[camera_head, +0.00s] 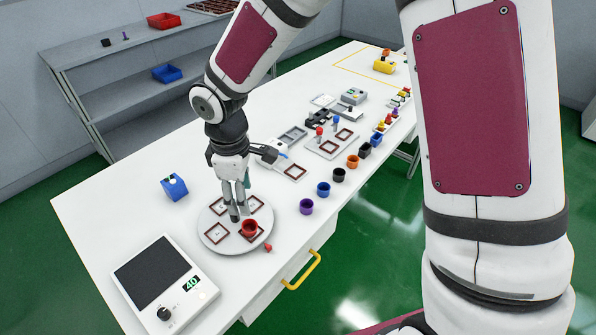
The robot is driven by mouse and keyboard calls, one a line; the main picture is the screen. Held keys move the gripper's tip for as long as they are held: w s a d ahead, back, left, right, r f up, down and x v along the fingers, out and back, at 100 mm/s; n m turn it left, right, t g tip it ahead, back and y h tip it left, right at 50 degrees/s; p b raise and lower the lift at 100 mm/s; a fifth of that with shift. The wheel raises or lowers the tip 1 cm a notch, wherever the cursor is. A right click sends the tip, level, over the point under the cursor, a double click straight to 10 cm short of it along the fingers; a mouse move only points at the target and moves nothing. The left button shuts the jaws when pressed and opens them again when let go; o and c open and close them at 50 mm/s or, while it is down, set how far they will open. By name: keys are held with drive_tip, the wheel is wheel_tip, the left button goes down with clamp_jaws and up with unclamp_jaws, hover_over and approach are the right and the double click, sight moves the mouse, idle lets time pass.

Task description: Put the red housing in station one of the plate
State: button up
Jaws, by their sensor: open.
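The round light grey plate (232,248) lies on the white table at the front left. It carries several square stations with dark red outlines; their labels are too small to read surely. The red housing (250,228), an open cup, stands upright at the plate's right front station; I cannot tell whether it is fully seated. My gripper (238,214) points down over the middle of the plate. It is open, with its fingertips just left of and behind the housing. I cannot tell whether a finger touches it.
A small red piece (267,247) lies by the plate's right edge. A scale (158,285) stands front left and a blue box (174,187) behind the plate. Purple (306,206), blue (323,189) and other cups line the front edge, with trays (325,148) behind them.

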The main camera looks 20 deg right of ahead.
drive_tip(key=shift+r, duration=0.1)
drive_tip(key=s+d+r+m+t+h, duration=0.1)
drive_tip(key=s+d+r+m, duration=0.2)
drive_tip(key=d+r, duration=0.4)
drive_tip(key=s+d+r+m+t, duration=0.1)
drive_tip(key=s+d+r+m, duration=0.3)
drive_tip(key=r, duration=0.4)
drive_tip(key=s+d+r+m+t, duration=0.1)
drive_tip(key=s+d+r+m, duration=0.2)
drive_tip(key=s, duration=0.3)
drive_tip(key=s+d+r+m+t+y, duration=0.1)
drive_tip(key=s+d+r+m+t, duration=0.1)
drive_tip(key=s+d+r+m, duration=0.2)
drive_tip(key=shift+s+r, duration=0.3)
drive_tip(key=shift+s, duration=0.6)
drive_tip(key=shift+o, duration=0.6)
drive_tip(key=shift+w+d, duration=0.1)
